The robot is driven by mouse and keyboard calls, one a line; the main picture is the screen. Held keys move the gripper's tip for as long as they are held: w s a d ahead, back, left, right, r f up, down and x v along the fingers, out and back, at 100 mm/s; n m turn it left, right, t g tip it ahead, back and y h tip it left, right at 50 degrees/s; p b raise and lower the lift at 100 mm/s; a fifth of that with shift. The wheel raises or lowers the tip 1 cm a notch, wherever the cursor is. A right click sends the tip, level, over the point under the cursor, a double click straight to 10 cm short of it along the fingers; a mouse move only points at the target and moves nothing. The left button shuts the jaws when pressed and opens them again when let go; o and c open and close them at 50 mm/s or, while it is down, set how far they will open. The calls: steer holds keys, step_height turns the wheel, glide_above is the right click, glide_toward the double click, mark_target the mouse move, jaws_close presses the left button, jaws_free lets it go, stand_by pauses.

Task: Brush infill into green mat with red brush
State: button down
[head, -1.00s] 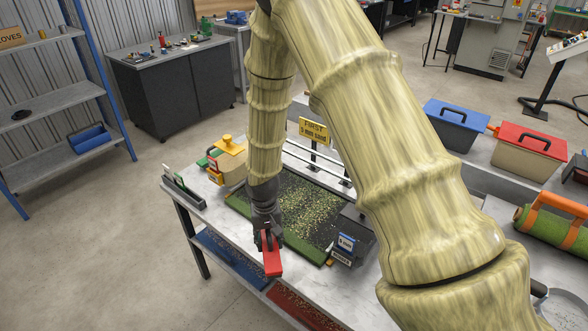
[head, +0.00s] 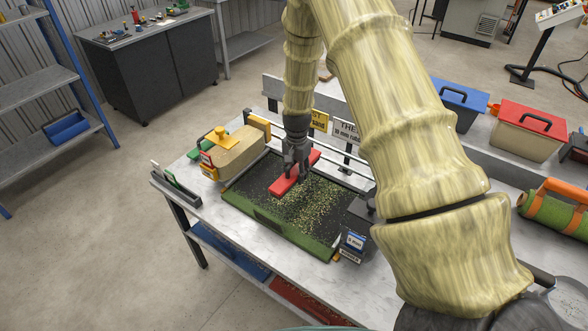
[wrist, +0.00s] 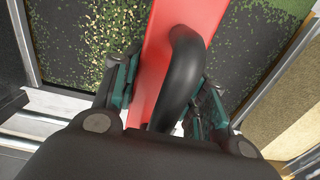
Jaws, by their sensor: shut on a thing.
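My gripper (head: 297,166) is shut on the red brush (head: 284,187) over the far part of the green mat (head: 268,232). In the wrist view the red brush (wrist: 183,30) runs between the fingers, which close around its black handle (wrist: 184,80). The bristles are hidden, so I cannot tell whether they touch the mat. The mat has a green near edge, and dark infill covers its far and left parts. Pale yellow-green granules (head: 312,207) are scattered over its middle and right; they also show in the wrist view (wrist: 111,30).
Yellow and white signs stand behind. Blue (head: 460,103) and red-lidded (head: 531,128) boxes sit at the back right.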

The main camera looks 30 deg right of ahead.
steer(key=shift+f+b, duration=2.1)
steer(key=shift+f, duration=1.3)
steer(key=shift+r, duration=0.1)
steer(key=b, duration=0.2)
glide_above(263, 177)
steer(key=shift+f+b, duration=0.75)
steer(key=shift+f, duration=0.75)
stand_by(1.0)
stand_by(0.4)
steer(key=shift+s+d+p, duration=0.35)
steer(key=shift+s+d, duration=0.05)
steer(key=shift+s, duration=0.55)
steer(key=shift+s+d+p, duration=0.3)
steer(key=shift+s+d, duration=0.1)
steer(key=shift+s, duration=0.6)
steer(key=shift+s+d+p, duration=0.35)
steer(key=shift+s+d, duration=0.05)
steer(key=shift+s, duration=0.55)
